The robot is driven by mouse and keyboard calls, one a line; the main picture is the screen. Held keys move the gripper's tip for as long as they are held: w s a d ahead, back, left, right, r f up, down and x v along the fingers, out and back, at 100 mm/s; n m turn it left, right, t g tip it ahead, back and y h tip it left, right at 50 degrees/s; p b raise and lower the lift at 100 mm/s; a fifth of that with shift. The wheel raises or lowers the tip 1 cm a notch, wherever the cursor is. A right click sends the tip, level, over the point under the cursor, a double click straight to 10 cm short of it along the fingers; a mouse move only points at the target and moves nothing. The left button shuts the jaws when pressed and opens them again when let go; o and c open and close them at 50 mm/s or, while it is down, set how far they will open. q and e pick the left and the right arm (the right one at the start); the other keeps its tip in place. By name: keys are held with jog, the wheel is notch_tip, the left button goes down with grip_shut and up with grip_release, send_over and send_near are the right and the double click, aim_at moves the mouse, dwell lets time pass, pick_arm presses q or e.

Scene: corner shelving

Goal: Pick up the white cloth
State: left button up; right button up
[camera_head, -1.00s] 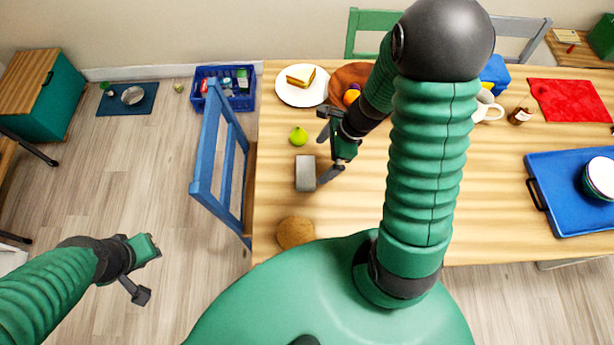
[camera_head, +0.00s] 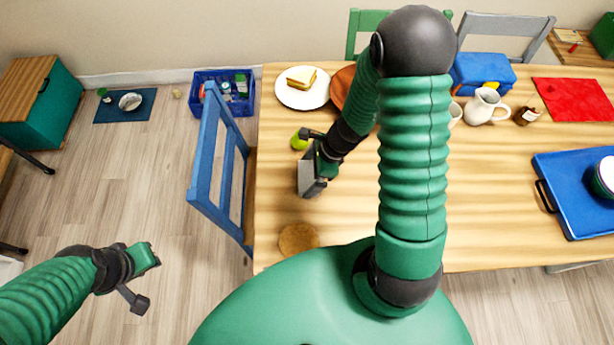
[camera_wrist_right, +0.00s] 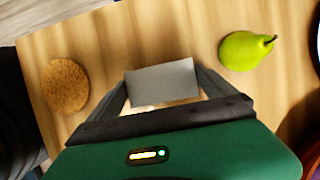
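A pale grey-white rectangular thing (camera_head: 306,179), perhaps the folded white cloth, lies on the wooden table; nothing else on the table looks like a white cloth. It shows better in the right wrist view (camera_wrist_right: 162,83). My right gripper (camera_head: 313,162) is low over it, with its fingers spread. In the right wrist view my right gripper's fingers (camera_wrist_right: 163,86) lie one on each side of it; whether they touch it I cannot tell. My left gripper (camera_head: 144,280) is open and empty over the floor at the left.
A green pear (camera_head: 299,142) sits just behind my right gripper, and a round cork mat (camera_head: 298,238) lies in front. A plate (camera_head: 303,97) with a sandwich and a brown bowl (camera_head: 341,87) stand behind. A blue chair (camera_head: 208,165) stands at the table's left edge.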

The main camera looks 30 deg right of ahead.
aim_at(305, 176)
jog(key=shift+d+f, duration=0.1)
jog(key=shift+d, duration=0.1)
jog(key=c, duration=0.4)
jog(key=shift+o, duration=0.2)
jog(key=shift+r, duration=0.45)
jog(key=v, duration=0.1)
jog(key=p+v, duration=0.1)
jog(key=shift+a+r, duration=0.15)
jog(key=shift+r, duration=0.35)
jog(key=s+d, duration=0.1)
jog(key=s, duration=0.2)
jog(key=s+d, duration=0.2)
jog(key=s, duration=0.1)
jog(key=s+d+r+b, duration=0.1)
jog(key=s, duration=0.3)
jog(key=shift+d, duration=0.4)
jog(key=s+p, duration=0.1)
jog(key=s+d+r+p, duration=0.1)
jog(key=s+p, duration=0.1)
jog(key=shift+d+r, duration=0.1)
jog(key=shift+s+d+f+p, duration=0.25)
jog(key=shift+s+p, duration=0.15)
jog(key=shift+s, duration=0.05)
jog(key=shift+f, duration=0.2)
